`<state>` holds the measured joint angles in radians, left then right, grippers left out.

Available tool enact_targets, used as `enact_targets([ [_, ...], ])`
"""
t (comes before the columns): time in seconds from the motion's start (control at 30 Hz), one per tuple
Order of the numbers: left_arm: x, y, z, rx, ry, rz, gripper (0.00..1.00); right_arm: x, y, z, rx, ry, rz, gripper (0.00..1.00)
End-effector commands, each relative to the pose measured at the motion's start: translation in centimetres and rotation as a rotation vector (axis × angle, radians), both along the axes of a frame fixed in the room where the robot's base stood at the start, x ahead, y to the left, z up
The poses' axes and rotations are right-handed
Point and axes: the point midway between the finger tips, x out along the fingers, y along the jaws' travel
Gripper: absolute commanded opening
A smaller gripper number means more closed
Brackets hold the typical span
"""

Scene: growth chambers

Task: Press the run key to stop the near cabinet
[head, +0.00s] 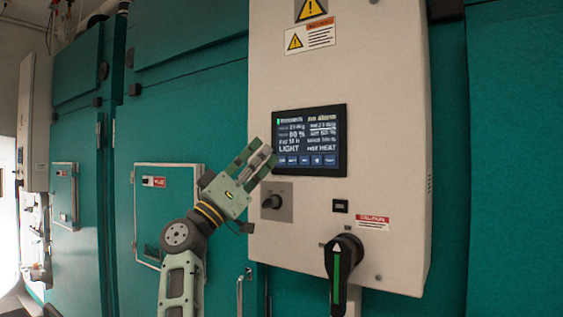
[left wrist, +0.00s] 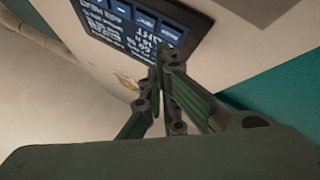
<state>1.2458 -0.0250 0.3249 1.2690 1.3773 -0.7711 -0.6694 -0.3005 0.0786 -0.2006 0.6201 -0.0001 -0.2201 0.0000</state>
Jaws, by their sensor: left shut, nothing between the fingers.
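The near cabinet's control box (head: 390,130) is a pale panel with a dark touchscreen (head: 310,140). The screen is lit with readouts and a row of blue keys (head: 304,160) along its bottom. My left gripper (head: 268,155) is shut and empty, its fingertips by the lower left corner of the screen. In the left wrist view the shut fingertips (left wrist: 168,55) overlap the edge of the screen (left wrist: 130,22). I cannot tell whether they touch it. The key labels are too small to read surely. My right gripper is in neither view.
Teal cabinet doors (head: 180,110) stand behind my left arm. Another pale control box (head: 35,120) is at the far left.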

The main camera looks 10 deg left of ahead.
Motion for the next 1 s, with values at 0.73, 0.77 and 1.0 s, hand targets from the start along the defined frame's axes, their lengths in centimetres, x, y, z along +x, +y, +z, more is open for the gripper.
enact_targets([
  [0.73, 0.00, 0.02, -0.02, 0.000, 0.000, 0.000, 0.00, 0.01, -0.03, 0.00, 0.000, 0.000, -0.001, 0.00],
  [0.77, 0.00, 0.00, -0.02, 0.000, 0.000, 0.000, 0.00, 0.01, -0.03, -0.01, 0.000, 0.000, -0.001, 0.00],
  [1.0, 0.52, -0.21, -0.09, 0.000, 0.000, -0.001, 0.00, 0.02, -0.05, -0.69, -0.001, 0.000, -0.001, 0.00],
])
